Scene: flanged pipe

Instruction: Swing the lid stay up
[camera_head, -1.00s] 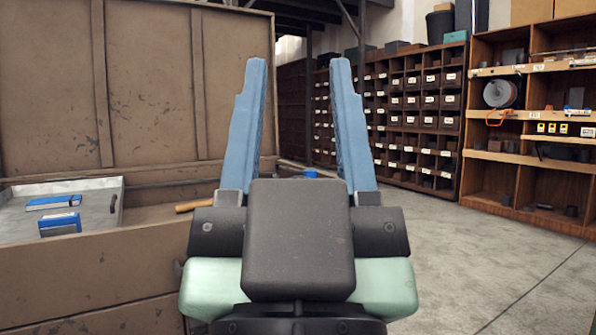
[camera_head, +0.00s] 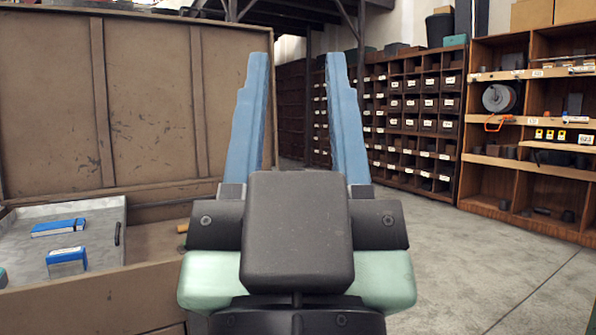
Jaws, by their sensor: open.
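A large brown wooden chest (camera_head: 110,297) stands at the left with its panelled lid (camera_head: 145,105) raised. I cannot make out a lid stay for certain; the chest's right end is partly hidden behind my gripper and arm. A thin dark bar (camera_head: 165,202) runs along the foot of the lid. My gripper (camera_head: 297,62) is open and empty, its two blue fingers pointing up and away. It overlaps the right side of the chest in the picture, and I see no contact.
A grey metal tray (camera_head: 105,255) in the chest holds blue boxes (camera_head: 66,260). A short tan piece (camera_head: 182,228) shows beside my gripper. Wooden shelves (camera_head: 480,160) and a pigeonhole rack (camera_head: 420,110) stand behind. The concrete floor (camera_head: 470,260) at right is clear.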

